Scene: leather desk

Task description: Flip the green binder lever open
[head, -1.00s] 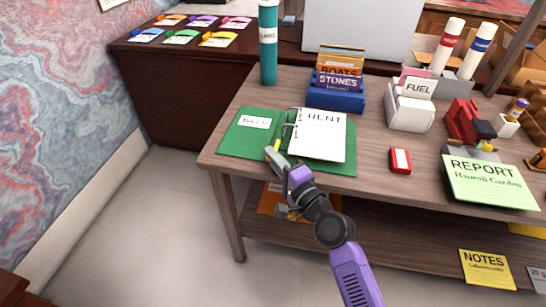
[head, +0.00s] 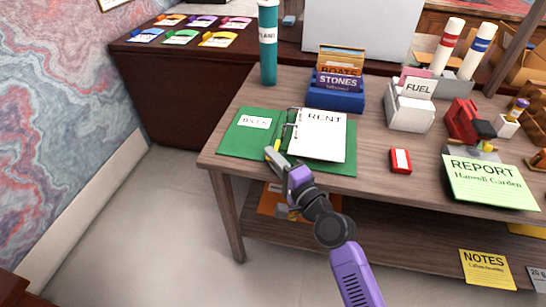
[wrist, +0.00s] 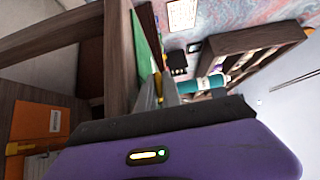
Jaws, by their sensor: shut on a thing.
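The green binder (head: 236,138) lies open on the desk, with a "BILLS" label on its left cover and white "RENT" paper (head: 319,136) on its right side. Its metal rings stand along the spine, at the left edge of the paper. My gripper (head: 274,156) is at the binder's front edge near the spine, its fingertips low over the green cover. In the wrist view the binder (wrist: 146,55) shows as a thin green strip beside the fingers.
A blue box of cards labelled "STONES" (head: 337,96) stands behind the binder, with a teal bottle (head: 268,45) to its left. The desk's front edge (head: 205,160) is close to my arm.

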